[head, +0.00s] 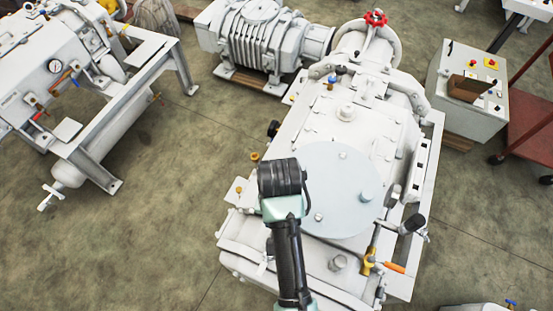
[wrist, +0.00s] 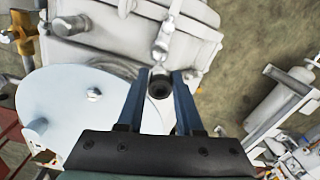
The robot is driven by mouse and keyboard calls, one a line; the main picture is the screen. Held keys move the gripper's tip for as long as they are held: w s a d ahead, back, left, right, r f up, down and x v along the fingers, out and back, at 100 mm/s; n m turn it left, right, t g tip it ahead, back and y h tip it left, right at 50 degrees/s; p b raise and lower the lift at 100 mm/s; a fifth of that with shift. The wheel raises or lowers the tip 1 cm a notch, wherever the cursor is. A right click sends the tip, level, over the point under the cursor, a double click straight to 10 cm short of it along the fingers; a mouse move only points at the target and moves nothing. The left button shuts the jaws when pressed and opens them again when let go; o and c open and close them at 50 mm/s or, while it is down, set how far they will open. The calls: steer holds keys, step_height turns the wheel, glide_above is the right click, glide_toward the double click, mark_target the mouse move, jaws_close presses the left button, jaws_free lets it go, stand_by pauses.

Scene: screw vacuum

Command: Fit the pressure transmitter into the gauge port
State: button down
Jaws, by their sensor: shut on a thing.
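In the wrist view my gripper (wrist: 161,74) has its two blue fingers on either side of a small dark round piece (wrist: 160,88), seen end-on. I take this piece to be the pressure transmitter; most of its body is hidden. It is over the white pump housing (wrist: 95,50). A silver fitting (wrist: 159,50) on the housing shows just beyond the fingertips. I cannot make out the gauge port for certain. In the head view my arm's dark end hides the fingers and the held piece, above the left side of the white vacuum pump (head: 320,125).
A pale round cover (head: 340,190) lies on the pump, right of my arm. A ribbed blower (head: 262,38) and red handwheel (head: 375,18) stand behind. Another machine (head: 85,85) stands left across clear floor (head: 180,190).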

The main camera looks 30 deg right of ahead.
step_height(320, 180, down, 9)
steer(key=shift+r, duration=0.2)
steer(key=c, duration=0.6)
jaws_free()
steer(key=shift+o, duration=0.2)
step_height(320, 180, up, 12)
steer(key=shift+r, duration=0.1)
